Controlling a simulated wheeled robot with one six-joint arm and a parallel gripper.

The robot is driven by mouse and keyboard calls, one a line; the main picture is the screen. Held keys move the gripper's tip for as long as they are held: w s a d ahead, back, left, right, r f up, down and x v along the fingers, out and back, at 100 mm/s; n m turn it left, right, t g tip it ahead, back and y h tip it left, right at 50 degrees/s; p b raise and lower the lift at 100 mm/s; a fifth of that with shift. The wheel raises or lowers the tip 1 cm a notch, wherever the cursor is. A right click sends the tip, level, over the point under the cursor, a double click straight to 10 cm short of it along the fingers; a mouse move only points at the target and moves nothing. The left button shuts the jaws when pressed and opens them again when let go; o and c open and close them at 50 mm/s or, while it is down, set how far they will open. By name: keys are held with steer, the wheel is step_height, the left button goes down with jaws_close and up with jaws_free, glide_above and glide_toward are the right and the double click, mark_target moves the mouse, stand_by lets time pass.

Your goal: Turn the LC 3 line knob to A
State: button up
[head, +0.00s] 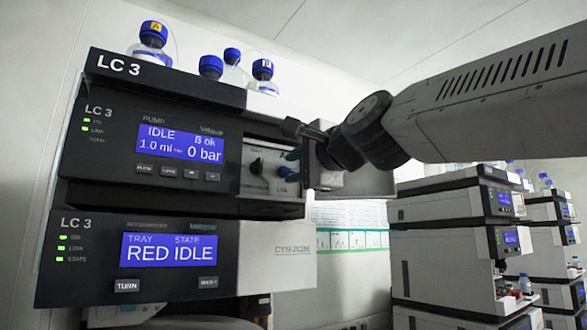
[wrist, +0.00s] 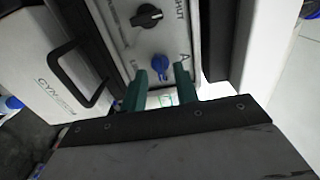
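The LC 3 stack (head: 118,66) stands at the left in the head view. Its pump module has a recessed panel with a black knob (head: 256,166) and a blue knob (head: 284,172). In the wrist view the black knob (wrist: 147,17) is near the word SHUT. The blue knob (wrist: 160,67) is below it, with a letter A to its right. My gripper (wrist: 160,77) is open, its green fingers on either side of the blue knob with gaps showing. I cannot tell whether the tips reach past its face. In the head view my gripper (head: 297,144) partly hides the panel.
Capped bottles (head: 211,67) stand on top of the stack. A module with a black handle (wrist: 70,66) sits beside the panel in the wrist view. More instrument stacks (head: 440,240) stand at the right in the head view.

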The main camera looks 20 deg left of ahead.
steer(key=shift+w+a, duration=0.45)
steer(key=shift+a, duration=0.1)
jaws_close()
